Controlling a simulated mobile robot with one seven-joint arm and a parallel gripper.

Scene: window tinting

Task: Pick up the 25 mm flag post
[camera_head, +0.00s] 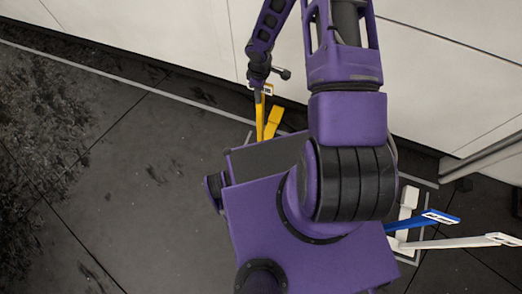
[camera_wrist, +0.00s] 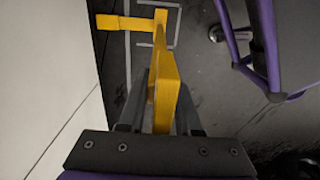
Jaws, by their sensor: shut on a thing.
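A yellow flag post (camera_wrist: 162,75) with a flat yellow foot (camera_wrist: 120,22) stands out from between my gripper's fingers (camera_wrist: 158,118) in the wrist view. My gripper is shut on the post. In the head view my gripper (camera_head: 260,88) is at the top of the yellow post (camera_head: 260,112), with its foot (camera_head: 273,122) near the floor beside the white wall. A small white tag shows at the post's top, but I cannot read it. I cannot tell whether the foot touches the floor.
Grey outlines mark the dark floor (camera_head: 130,190). A white panelled wall (camera_head: 180,40) runs close behind my gripper. The floor to the left is clear.

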